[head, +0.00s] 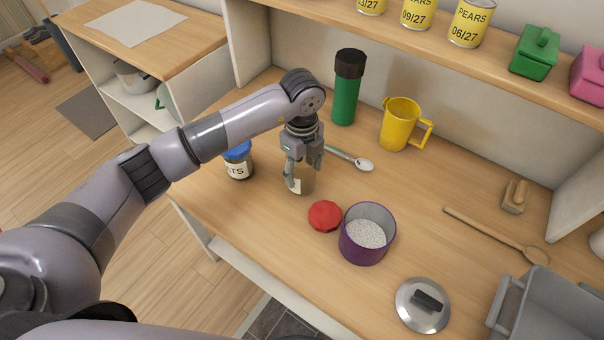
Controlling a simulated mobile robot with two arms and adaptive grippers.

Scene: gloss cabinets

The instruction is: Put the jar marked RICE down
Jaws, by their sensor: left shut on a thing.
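My left gripper (303,166) reaches down over the wooden counter (260,238) and is shut on a jar (300,183). The jar looks tan, with part of a pale label showing. Its writing is hidden by the fingers and too small to read. The jar is upright at or just above the counter; I cannot tell if its base touches. A second jar (238,163) with a blue lid and a label ending in "TS" stands to the left of the gripper. My right gripper is not in view.
A red lid (325,215) and a purple pot (366,250) with white grains are in front of the held jar. A spoon (350,158), green flask (346,95) and yellow mug (401,125) are behind. A pot lid (422,306) lies at the front right.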

